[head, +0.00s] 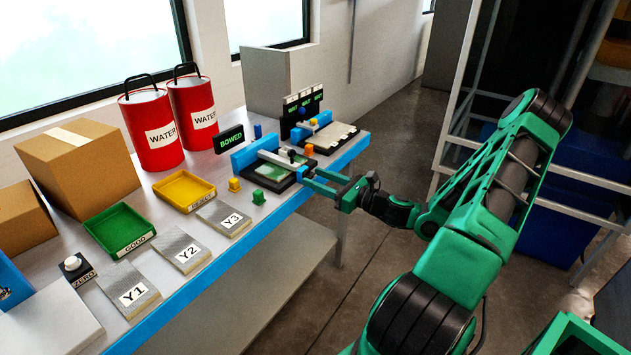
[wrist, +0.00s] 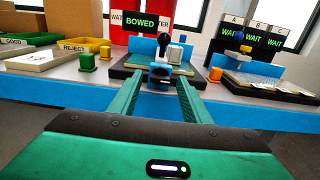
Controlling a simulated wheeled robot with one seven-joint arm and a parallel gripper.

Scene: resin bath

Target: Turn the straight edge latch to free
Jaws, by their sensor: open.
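The straight edge fixture (head: 268,160) stands near the table's right end, with a blue back block, a dark base and a green plate. At its front, a blue block with a dark round opening (wrist: 160,73) lies between my fingertips in the wrist view. A black knob (wrist: 163,40) and a pale upright piece (wrist: 175,53) rise behind it. I cannot tell which of these is the latch or how it is turned. My gripper (head: 312,180) is open at the fixture's front edge, its green fingers on either side of the blue block. It also shows in the wrist view (wrist: 160,84). Contact is unclear.
A BOWED sign (head: 229,138) stands behind the fixture. A second station with WAIT signs (head: 304,103) is close on the right. Yellow (head: 234,184) and green (head: 258,197) small blocks stand left of the fixture. Trays and red water cans are further left.

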